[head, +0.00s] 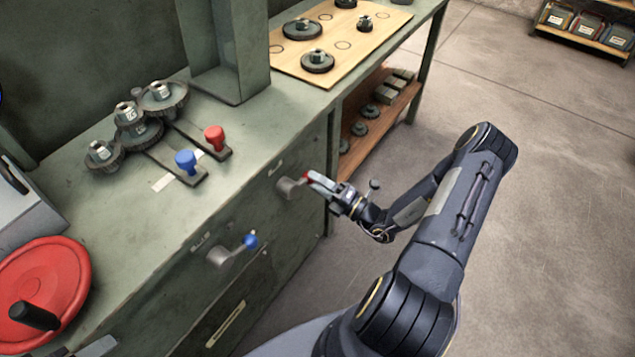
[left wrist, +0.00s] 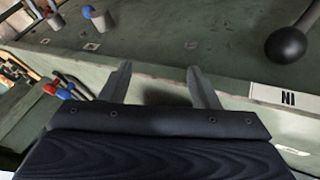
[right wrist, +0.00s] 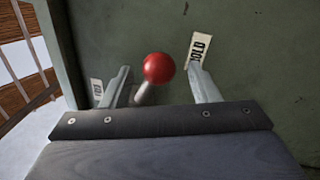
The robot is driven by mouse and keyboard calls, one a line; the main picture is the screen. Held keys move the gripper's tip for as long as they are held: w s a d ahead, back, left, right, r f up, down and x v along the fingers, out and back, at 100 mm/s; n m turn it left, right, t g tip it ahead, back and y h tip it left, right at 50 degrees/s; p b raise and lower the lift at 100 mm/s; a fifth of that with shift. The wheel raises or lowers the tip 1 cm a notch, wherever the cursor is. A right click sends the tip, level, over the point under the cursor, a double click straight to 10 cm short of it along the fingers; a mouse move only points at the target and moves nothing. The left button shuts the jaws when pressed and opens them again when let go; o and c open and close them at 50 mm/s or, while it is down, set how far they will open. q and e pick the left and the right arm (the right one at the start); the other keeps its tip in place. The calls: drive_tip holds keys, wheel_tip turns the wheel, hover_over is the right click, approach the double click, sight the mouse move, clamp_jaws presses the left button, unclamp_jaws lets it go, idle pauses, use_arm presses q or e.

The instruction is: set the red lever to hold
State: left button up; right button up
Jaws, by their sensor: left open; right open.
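The red lever has a grey hub (head: 287,188) on the bench's front panel, and its red ball knob (right wrist: 159,68) shows in the right wrist view. Its short stem slants down and left from the ball in that view. A white HOLD label (right wrist: 201,46) is up and right of the ball, partly covered by a finger. A second label (right wrist: 97,90) is at left, too obscured to read. My right gripper (head: 314,180) is open, with the ball between its fingertips; I cannot tell if they touch it. My left gripper (left wrist: 160,80) is open and empty near the bench edge.
A blue lever (head: 250,242) is on the same panel, left of the red one. Blue (head: 186,161) and red (head: 214,138) knobs stand on the benchtop beside gears (head: 138,130). A red handwheel (head: 42,290) is at left. The floor (head: 520,200) at right is clear.

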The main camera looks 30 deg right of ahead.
drive_tip(key=v, duration=0.7)
drive_tip(key=shift+s+d, duration=0.2)
drive_tip(key=shift+s, duration=0.1)
drive_tip(key=shift+s, duration=0.1)
